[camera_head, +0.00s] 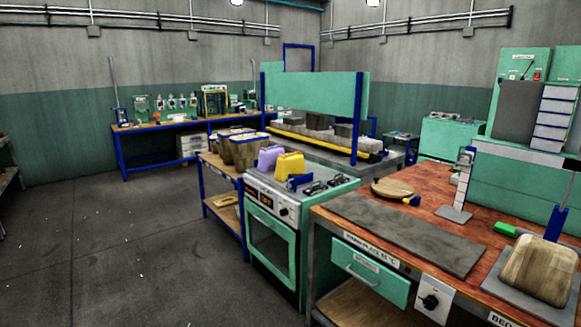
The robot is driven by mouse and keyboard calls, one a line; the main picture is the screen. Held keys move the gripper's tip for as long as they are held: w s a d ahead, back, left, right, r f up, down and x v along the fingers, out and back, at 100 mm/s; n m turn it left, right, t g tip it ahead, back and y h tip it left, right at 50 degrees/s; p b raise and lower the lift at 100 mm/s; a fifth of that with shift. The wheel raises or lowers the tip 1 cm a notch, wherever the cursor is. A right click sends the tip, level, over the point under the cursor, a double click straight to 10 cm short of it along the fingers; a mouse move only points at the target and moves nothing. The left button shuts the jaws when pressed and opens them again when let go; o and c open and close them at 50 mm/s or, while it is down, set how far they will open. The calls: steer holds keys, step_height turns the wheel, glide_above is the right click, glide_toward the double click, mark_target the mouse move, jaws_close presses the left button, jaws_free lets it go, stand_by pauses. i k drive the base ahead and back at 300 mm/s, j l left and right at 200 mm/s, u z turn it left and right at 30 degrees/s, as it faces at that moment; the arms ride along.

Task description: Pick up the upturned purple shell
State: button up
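A small purple piece (269,157) stands on top of the green oven-like unit (271,245), in the middle of the view. It sits just left of a similar yellow piece (290,166) and partly behind it. At this size I cannot tell whether the purple piece is upturned. My gripper is not in view, and no part of my arm shows near these pieces.
A wooden-topped bench (440,205) fills the right front, with a dark plate (405,233), a round board (392,188) and a wooden block (540,270). Baskets (245,150) stand left of the oven unit. Open floor (130,240) lies at the left.

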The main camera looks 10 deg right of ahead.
mark_target(268, 156)
steer(key=i+j+u, duration=0.3)
steer(key=i, duration=0.55)
steer(key=i+j+u, duration=0.1)
steer(key=i+u, duration=0.25)
steer(key=i, duration=0.5)
steer(key=i+u, duration=0.1)
steer(key=i, duration=0.85)
steer(key=i+u, duration=0.15)
steer(key=i, duration=0.75)
